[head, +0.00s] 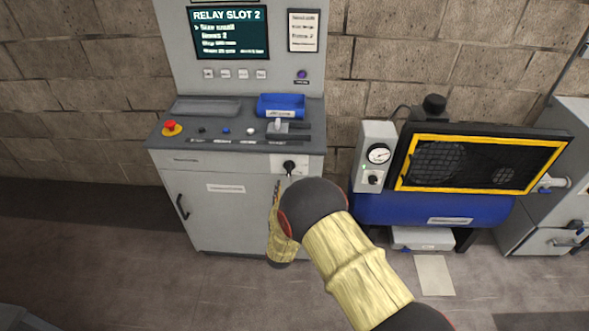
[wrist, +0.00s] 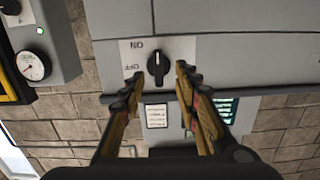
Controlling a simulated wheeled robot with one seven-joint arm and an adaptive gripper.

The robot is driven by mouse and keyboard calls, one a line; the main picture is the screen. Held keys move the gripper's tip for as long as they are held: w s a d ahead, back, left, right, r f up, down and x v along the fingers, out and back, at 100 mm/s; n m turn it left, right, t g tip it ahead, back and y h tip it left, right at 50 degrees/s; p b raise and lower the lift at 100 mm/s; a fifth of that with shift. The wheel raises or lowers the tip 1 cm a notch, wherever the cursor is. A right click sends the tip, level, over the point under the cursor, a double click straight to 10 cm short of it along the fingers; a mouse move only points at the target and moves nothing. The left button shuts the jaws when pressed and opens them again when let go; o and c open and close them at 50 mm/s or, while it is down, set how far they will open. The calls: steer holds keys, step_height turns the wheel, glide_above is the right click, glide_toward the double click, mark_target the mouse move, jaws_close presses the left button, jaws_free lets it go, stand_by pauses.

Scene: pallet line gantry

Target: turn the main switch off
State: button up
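The main switch is a black rotary knob on a pale plate at the right of the console's front; it shows in the head view (head: 289,167) and upside down in the wrist view (wrist: 158,68). The plate carries ON and OFF labels. The knob's grip stands upright in the wrist view, crosswise to the OFF label beside it. My gripper (wrist: 160,78) is open and empty, its fingers spread to either side of the knob; contact is not visible. In the head view my arm hides most of the gripper, below the switch.
The console (head: 225,160) has a red emergency button (head: 171,127), a blue tray (head: 281,105) and a lever on top, and a door handle (head: 182,206) below. A compressor with a blue tank (head: 430,208) and gauge box (head: 376,157) stands close on the right.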

mark_target(289, 169)
steer(key=shift+t, duration=0.4)
steer(key=w, duration=0.2)
steer(key=w+r+b, duration=0.1)
steer(key=w, duration=0.2)
steer(key=w+b, duration=0.1)
steer(key=w, duration=0.1)
steer(key=shift+w+d+r, duration=0.25)
steer(key=shift+w+r, duration=0.15)
steer(key=shift+c, duration=0.6)
jaws_close()
